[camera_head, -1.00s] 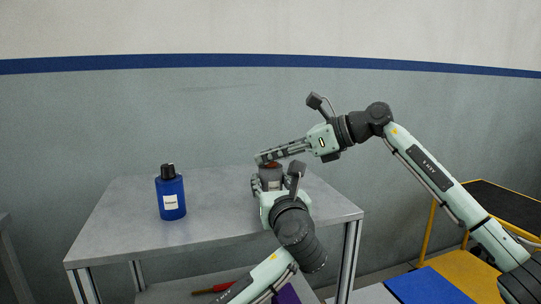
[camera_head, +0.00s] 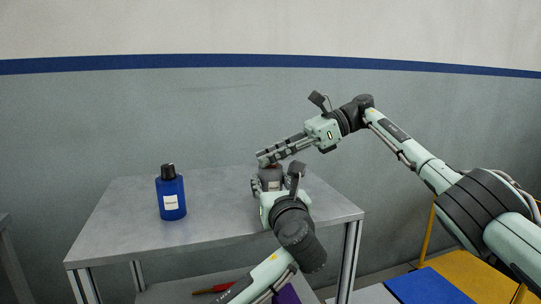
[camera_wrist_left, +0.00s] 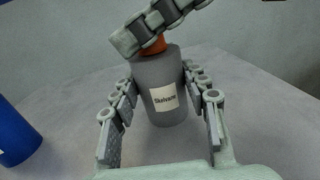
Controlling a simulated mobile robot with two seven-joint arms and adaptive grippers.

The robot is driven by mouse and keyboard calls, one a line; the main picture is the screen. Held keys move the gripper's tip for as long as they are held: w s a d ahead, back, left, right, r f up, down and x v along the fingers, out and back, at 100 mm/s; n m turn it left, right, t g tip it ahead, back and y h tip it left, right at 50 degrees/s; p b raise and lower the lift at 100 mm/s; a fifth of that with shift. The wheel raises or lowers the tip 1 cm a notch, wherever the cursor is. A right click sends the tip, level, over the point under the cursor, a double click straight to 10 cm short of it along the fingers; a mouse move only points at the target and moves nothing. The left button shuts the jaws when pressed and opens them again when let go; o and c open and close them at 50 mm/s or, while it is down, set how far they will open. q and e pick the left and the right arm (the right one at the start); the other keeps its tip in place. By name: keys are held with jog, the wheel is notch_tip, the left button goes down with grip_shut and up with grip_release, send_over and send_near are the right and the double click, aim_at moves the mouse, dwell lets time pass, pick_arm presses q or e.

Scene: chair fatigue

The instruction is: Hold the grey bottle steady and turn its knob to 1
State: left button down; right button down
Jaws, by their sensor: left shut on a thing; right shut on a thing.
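The grey bottle (camera_head: 270,176) stands on the grey table and is mostly hidden behind my left gripper in the head view. In the left wrist view the grey bottle (camera_wrist_left: 157,88) shows upright with a white label. My left gripper (camera_head: 270,187) is shut around its body, one finger on each side. The orange-red knob (camera_wrist_left: 153,46) on top is largely covered by my right gripper (camera_wrist_left: 150,36). My right gripper (camera_head: 266,160) comes in from the upper right and is shut on the knob. The knob's markings are hidden.
A blue bottle (camera_head: 170,192) with a black cap stands on the left of the grey table (camera_head: 125,215). A red-handled tool (camera_head: 212,289) lies on the lower shelf. The table between the two bottles is clear.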

pick_arm(q)
jog(key=shift+s, duration=0.1)
pick_arm(e)
jog(key=shift+d+f, duration=0.1)
dwell(0.3)
jog(key=c, duration=1.3)
grip_release()
jog(key=shift+w+m+t, duration=0.1)
jog(key=shift+m+t, duration=0.2)
jog(key=shift+t, duration=0.1)
jog(key=m+t, duration=0.4)
jog(key=shift+t, duration=0.3)
jog(key=m+t+h, duration=0.1)
jog(key=m+t, duration=0.2)
jog(key=m+t+h, duration=0.2)
jog(key=m+t, duration=0.1)
jog(key=shift+s, duration=0.2)
jog(key=v, duration=1.2)
